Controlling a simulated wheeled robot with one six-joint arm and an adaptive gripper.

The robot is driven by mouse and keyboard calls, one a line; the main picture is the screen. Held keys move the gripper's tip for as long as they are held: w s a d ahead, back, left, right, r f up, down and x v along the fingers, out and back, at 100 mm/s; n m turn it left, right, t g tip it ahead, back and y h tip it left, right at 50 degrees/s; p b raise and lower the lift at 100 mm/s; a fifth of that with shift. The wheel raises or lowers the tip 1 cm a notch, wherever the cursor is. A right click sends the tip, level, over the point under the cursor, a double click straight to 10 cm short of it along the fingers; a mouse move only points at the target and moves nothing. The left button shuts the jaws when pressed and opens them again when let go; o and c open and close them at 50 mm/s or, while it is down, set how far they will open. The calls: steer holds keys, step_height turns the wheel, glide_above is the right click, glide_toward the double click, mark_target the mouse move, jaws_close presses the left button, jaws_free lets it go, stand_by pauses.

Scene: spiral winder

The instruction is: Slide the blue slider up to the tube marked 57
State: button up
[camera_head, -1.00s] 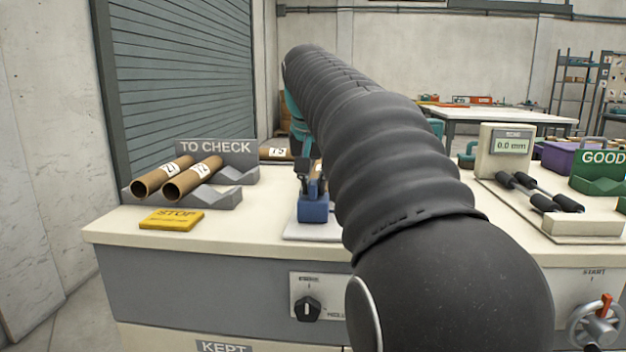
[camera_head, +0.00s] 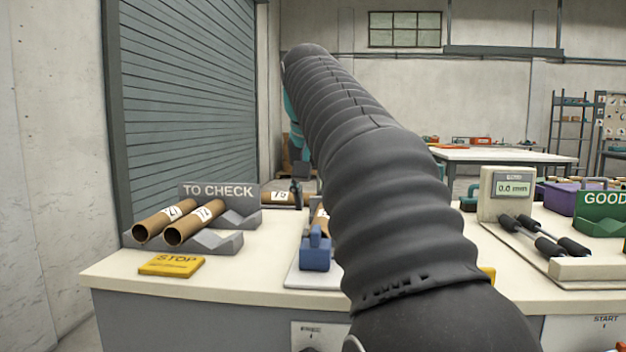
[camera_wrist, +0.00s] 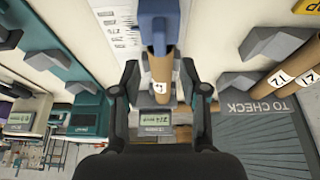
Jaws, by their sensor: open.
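The blue slider (camera_head: 315,252) stands on a pale plate on the bench, partly beside my arm in the head view. It also shows at the top of the wrist view (camera_wrist: 158,22). A brown cardboard tube (camera_wrist: 160,72) with a white label lies in line with the slider, its near end close to or against it; I cannot read the label surely. My gripper (camera_wrist: 159,80) is open, one finger on each side of the tube in the picture, with gaps on both sides. In the head view my arm hides much of the tube.
Two labelled tubes (camera_head: 165,222) rest in the grey TO CHECK rack (camera_head: 220,191). Another labelled tube (camera_head: 279,197) lies behind. A yellow STOP block (camera_head: 171,265) sits at the front left. A gauge display (camera_head: 513,187), black rollers (camera_head: 545,240) and a green GOOD holder (camera_head: 600,212) stand right.

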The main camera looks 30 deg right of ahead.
steer(key=shift+v, duration=2.25)
